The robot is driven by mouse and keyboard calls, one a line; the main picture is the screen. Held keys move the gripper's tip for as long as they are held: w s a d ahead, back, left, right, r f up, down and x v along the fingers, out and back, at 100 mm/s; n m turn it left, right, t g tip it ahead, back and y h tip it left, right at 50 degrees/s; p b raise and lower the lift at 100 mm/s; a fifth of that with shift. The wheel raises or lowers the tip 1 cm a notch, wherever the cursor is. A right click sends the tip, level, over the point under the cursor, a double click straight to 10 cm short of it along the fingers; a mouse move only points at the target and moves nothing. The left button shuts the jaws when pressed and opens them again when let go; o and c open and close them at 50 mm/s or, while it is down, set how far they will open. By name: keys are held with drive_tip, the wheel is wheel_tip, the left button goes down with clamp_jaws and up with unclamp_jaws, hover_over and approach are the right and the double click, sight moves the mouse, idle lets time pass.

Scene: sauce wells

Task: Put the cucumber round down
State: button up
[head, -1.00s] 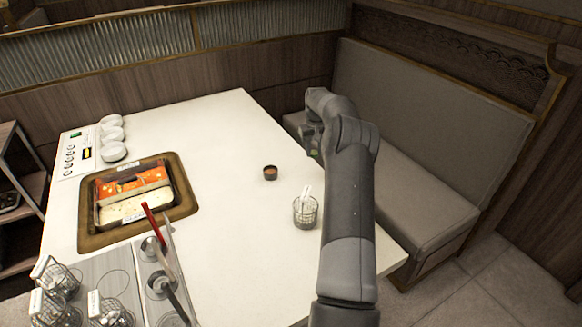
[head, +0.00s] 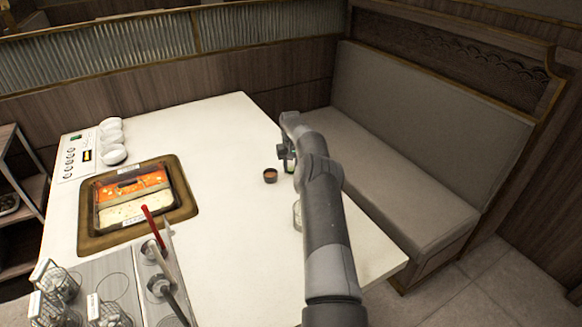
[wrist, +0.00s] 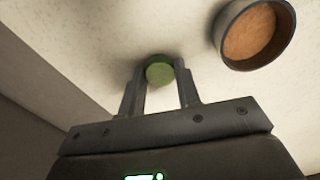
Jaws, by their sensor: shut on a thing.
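The cucumber round (wrist: 159,74) is a small green disc held between the fingertips of my gripper (wrist: 160,66) in the wrist view. Pale table surface shows behind it; I cannot tell whether it touches the table. In the head view my gripper (head: 288,163) is over the right part of the white table, just right of a small dark cup of brown sauce (head: 270,176). The cup also shows at the upper right of the wrist view (wrist: 250,36), apart from the cucumber round. The round itself is not clear in the head view.
A glass container (head: 297,214) stands on the table, mostly hidden behind my arm. A divided hot pot (head: 122,222) is set in the table at left, with white bowls (head: 113,153) behind it. The table between pot and sauce cup is clear. A grey bench (head: 400,150) borders the right.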

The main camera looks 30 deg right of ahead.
drive_tip(key=shift+f, duration=0.15)
drive_tip(key=o, duration=0.9)
drive_tip(key=shift+o, duration=0.2)
